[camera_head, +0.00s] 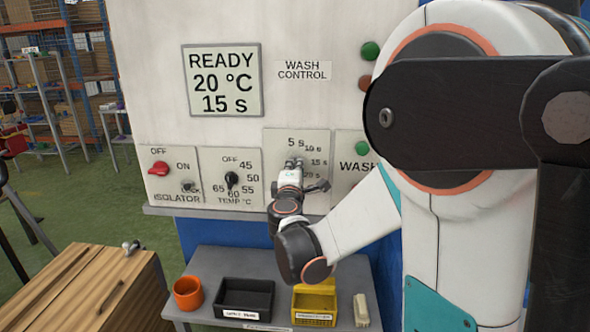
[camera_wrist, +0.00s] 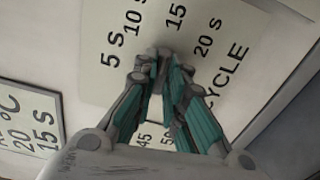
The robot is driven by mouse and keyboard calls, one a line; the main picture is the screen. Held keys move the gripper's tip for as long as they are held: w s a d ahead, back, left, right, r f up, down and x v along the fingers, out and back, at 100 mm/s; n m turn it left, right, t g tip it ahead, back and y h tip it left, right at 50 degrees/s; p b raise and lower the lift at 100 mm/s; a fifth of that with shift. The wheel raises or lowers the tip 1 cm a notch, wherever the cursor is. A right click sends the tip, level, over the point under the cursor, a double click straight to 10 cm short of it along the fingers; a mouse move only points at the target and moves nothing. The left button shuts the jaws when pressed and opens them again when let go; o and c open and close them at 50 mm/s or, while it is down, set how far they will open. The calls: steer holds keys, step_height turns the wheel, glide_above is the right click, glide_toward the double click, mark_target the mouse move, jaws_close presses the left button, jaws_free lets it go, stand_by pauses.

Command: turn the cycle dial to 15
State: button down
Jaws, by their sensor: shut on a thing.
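The cycle dial is on a grey plate (camera_head: 315,140) marked 5 s, 10 s, 15 s and 20 s. My gripper (camera_head: 294,163) is at the plate and covers most of the dial. In the wrist view my gripper (camera_wrist: 164,54) has its fingertips together on the small dial (camera_wrist: 165,51), and its pointer cannot be made out. The 15 s mark (camera_wrist: 175,18) lies just beyond the fingertips, with 10 s to its left and 20 s to its right. The display (camera_head: 222,80) reads READY, 20 °C, 15 s.
Left of the cycle plate are the temperature dial (camera_head: 232,180) and the red isolator switch (camera_head: 159,168). Below, a shelf (camera_head: 207,264) holds an orange cup (camera_head: 188,293), a black bin (camera_head: 243,299) and a yellow bin (camera_head: 314,304). A wooden crate (camera_head: 75,285) stands at lower left.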

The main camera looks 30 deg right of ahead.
steer(key=shift+m, duration=0.4)
steer(key=c, duration=1.7)
jaws_free()
steer(key=shift+o, duration=0.2)
steer(key=shift+s+a, duration=0.1)
steer(key=v, duration=1.1)
steer(key=shift+s+a, duration=0.2)
steer(key=shift+s, duration=0.15)
